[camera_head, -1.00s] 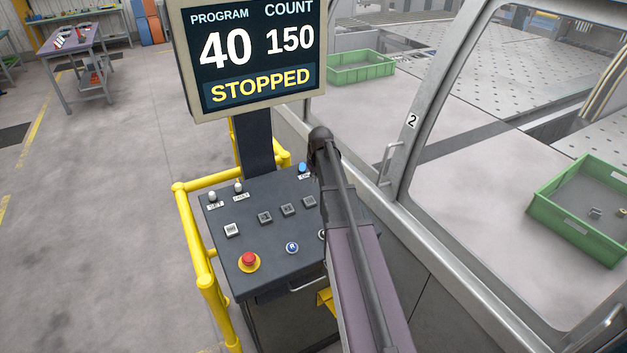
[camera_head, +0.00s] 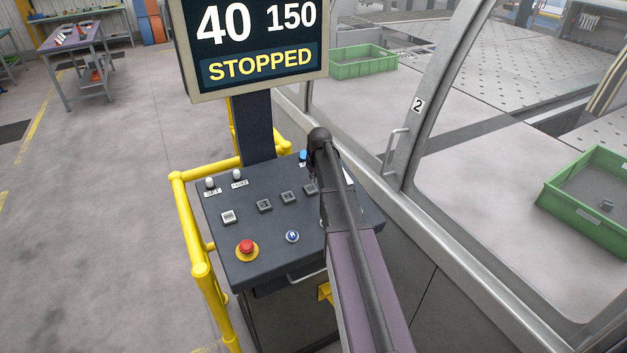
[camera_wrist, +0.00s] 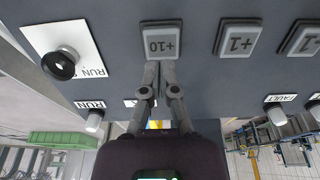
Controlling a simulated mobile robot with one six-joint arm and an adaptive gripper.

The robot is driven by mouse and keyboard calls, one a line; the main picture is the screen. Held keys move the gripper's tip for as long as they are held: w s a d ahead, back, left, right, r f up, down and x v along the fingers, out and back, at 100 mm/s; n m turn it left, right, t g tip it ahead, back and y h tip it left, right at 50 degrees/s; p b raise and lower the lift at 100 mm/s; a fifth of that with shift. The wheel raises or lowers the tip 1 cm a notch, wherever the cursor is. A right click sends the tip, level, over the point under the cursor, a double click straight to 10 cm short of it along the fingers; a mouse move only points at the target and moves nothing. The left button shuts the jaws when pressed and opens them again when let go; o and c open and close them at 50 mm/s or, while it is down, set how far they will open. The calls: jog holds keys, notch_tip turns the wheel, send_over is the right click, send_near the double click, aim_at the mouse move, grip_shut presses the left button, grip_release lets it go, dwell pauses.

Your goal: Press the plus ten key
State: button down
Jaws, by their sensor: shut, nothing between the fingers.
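The plus ten key (camera_wrist: 162,42) is a grey square key in a darker frame, marked +10, seen upside down at the top of the wrist view. My gripper (camera_wrist: 160,66) is shut and empty, its fingertips close together at the key's lower edge in that view. I cannot tell whether they touch the key. In the head view my own arm hides the gripper and the right part of the control panel (camera_head: 265,265). The display (camera_head: 262,45) reads 40, 150 and STOPPED.
The plus one key (camera_wrist: 237,38) is beside it. A RUN knob (camera_wrist: 62,63) stands out on the other side. A red emergency button (camera_head: 247,248) and blue R button (camera_head: 292,236) are on the panel. Yellow rails (camera_head: 187,220) and the machine's window frame (camera_head: 415,110) flank it.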

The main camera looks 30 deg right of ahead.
aim_at(312, 190)
jog(key=shift+b+x, duration=1.4)
jog(key=shift+x, duration=0.35)
jog(key=shift+b+x, duration=0.75)
jog(key=shift+b, duration=0.2)
jog(key=shift+s+a, duration=0.1)
jog(key=shift+s, duration=0.2)
jog(key=shift+r, duration=0.1)
jog(key=p+v, duration=0.2)
jog(key=shift+w+p, duration=0.15)
jog(key=shift+p, duration=0.15)
jog(key=p+v, duration=1.1)
jog(key=v, duration=0.1)
jog(key=shift+p, duration=0.3)
